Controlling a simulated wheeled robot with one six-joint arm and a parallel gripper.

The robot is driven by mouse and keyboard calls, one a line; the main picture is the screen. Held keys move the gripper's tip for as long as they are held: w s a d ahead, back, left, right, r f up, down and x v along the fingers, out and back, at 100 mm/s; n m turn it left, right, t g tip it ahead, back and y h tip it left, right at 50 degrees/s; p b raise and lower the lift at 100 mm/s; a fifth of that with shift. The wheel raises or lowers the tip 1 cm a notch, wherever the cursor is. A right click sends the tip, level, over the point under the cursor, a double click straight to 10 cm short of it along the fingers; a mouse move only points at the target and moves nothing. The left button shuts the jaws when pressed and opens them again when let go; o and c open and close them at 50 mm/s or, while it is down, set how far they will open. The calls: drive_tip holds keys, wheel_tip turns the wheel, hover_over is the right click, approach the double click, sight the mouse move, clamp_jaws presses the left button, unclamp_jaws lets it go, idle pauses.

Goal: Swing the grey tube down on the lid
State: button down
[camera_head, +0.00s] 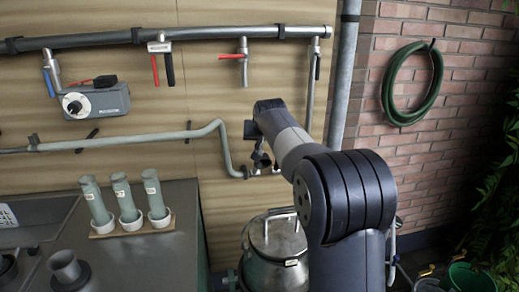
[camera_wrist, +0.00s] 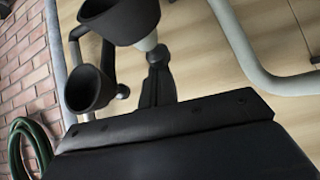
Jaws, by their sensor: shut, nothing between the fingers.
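A metal churn with a round lid (camera_head: 278,240) and a handle stands right of the bench, partly hidden behind my arm. A grey-green bent tube (camera_head: 200,130) runs along the boarded wall and drops at an elbow above the churn; it probably shows at the right in the wrist view (camera_wrist: 238,45). Another grey tube (camera_head: 309,90) hangs from the rail's right end. I cannot tell which is the task's tube. My gripper (camera_wrist: 157,52) is shut and empty, close to two dark cups (camera_wrist: 88,88) in the wrist view. In the head view its fingers are unclear.
Three grey cylinders (camera_head: 94,200) stand in white cups on the bench (camera_head: 150,255). A grey box (camera_head: 95,101) and red and dark levers hang along the rail (camera_head: 100,38). A downpipe (camera_head: 343,80) and a coiled green hose (camera_head: 390,90) are to the right.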

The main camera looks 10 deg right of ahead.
sight(265, 158)
drive_tip(key=shift+s+f+t+b, duration=0.95)
drive_tip(key=shift+s+b, duration=0.3)
drive_tip(key=shift+b, duration=1.85)
drive_tip(key=shift+s+f+t+b, duration=0.75)
drive_tip(key=shift+s+f+b, duration=0.35)
drive_tip(key=shift+b, duration=2)
drive_tip(key=s+f+t+b, duration=0.2)
drive_tip(key=s+f+b, duration=0.4)
drive_tip(key=b, duration=0.8)
drive_tip(key=shift+f, duration=1.35)
drive_tip(key=shift+s, duration=0.15)
drive_tip(key=p+v, duration=0.1)
drive_tip(key=v, duration=0.9)
drive_tip(key=shift+s+p, duration=0.3)
drive_tip(key=shift+s, duration=0.15)
drive_tip(key=shift+w+f, duration=0.15)
drive_tip(key=b+x, duration=0.2)
drive_tip(key=x, duration=0.8)
drive_tip(key=shift+w, duration=0.35)
